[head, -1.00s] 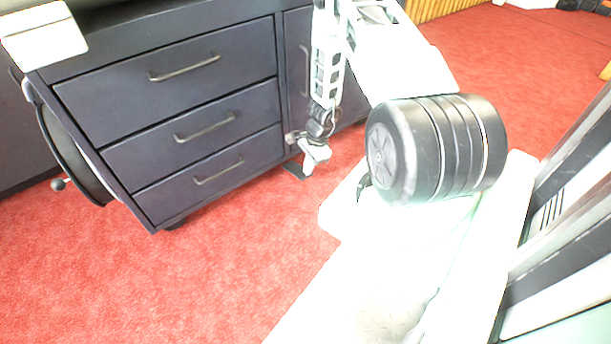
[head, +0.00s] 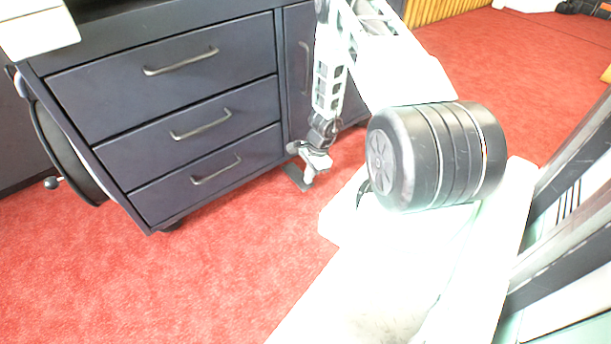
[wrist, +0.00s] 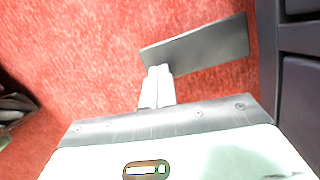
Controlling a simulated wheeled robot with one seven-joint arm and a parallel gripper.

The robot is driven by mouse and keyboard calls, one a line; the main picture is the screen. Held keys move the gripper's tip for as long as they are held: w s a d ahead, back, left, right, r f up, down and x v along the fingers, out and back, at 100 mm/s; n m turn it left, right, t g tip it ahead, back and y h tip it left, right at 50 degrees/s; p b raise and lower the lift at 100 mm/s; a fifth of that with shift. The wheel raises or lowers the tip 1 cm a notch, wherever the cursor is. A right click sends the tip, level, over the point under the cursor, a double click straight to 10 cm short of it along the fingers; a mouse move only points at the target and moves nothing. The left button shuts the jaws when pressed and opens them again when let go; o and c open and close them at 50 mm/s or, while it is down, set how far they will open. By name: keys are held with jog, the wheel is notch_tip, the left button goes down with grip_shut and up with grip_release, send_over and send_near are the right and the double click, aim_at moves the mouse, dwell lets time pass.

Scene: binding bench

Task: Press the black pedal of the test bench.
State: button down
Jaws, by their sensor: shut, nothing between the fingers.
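The black pedal (head: 295,176) is a flat dark plate low at the foot of the bench, just above the red floor. In the wrist view the pedal (wrist: 200,48) lies tilted across the upper middle, in front of my fingertips. My gripper (head: 308,178) points down at the pedal in the head view, with its fingers together and empty. In the wrist view my gripper (wrist: 159,72) has its fingertips overlapping the pedal's near edge. I cannot tell whether they touch it. My fingers hide a small part of the pedal.
The dark bench (head: 170,110) has several drawers with bar handles and stands left of my arm. A dark wheel with a knobbed crank (head: 62,150) is on its left side. A white box (head: 40,30) lies on top. The red carpet (head: 200,280) in front is clear.

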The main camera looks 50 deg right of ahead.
jog(key=shift+s+d+r+p, duration=0.2)
jog(key=shift+d+r+p, duration=0.1)
jog(key=shift+d, duration=0.2)
jog(key=shift+s+d+r+p, duration=0.2)
jog(key=shift+d+r, duration=0.05)
jog(key=shift+d, duration=0.25)
jog(key=shift+s+d+f, duration=0.1)
jog(key=shift+d, duration=0.15)
jog(key=p+v, duration=0.9)
jog(key=v, duration=0.8)
jog(key=shift+d, duration=0.1)
